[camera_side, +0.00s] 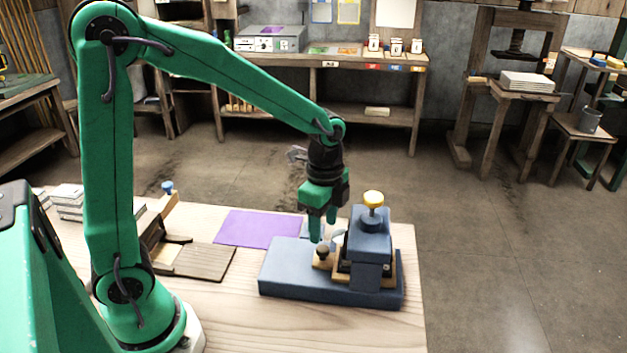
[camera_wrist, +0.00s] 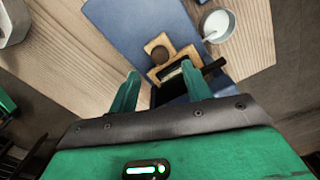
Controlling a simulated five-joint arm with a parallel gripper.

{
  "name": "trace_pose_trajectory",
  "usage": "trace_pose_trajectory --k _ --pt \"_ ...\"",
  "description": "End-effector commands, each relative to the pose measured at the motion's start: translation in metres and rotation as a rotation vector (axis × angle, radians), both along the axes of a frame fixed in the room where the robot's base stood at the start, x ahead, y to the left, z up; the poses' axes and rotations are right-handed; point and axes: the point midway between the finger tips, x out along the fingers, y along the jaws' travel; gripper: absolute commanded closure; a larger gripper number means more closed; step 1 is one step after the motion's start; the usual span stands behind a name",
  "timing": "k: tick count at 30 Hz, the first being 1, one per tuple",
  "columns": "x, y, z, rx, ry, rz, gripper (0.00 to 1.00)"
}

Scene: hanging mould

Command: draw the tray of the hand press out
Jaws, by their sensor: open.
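My gripper (camera_side: 323,232) points down, open and empty, close above the knob. Its two fingers also show in the wrist view (camera_wrist: 160,74). Exact clearance to the knob is unclear.
A pale cup (camera_wrist: 217,24) stands beside the base. A purple sheet (camera_side: 257,229) lies on the wooden table (camera_side: 225,305) behind the base. Brown boards (camera_side: 204,262) and stacked white blocks (camera_side: 68,202) are at left. The table's front left area is bare.

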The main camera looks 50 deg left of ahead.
Motion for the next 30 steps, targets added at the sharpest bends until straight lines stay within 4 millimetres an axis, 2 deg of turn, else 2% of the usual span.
trace_pose_trajectory --k 12,18,26,30 --pt "0.0 0.0 -0.048 0.0 0.002 0.001 0.51" --pt "0.0 0.0 -0.057 0.0 0.0 0.001 0.51" --pt "0.0 0.0 -0.057 0.0 0.0 0.001 0.51" --pt "0.0 0.0 -0.057 0.0 -0.001 0.001 0.79"
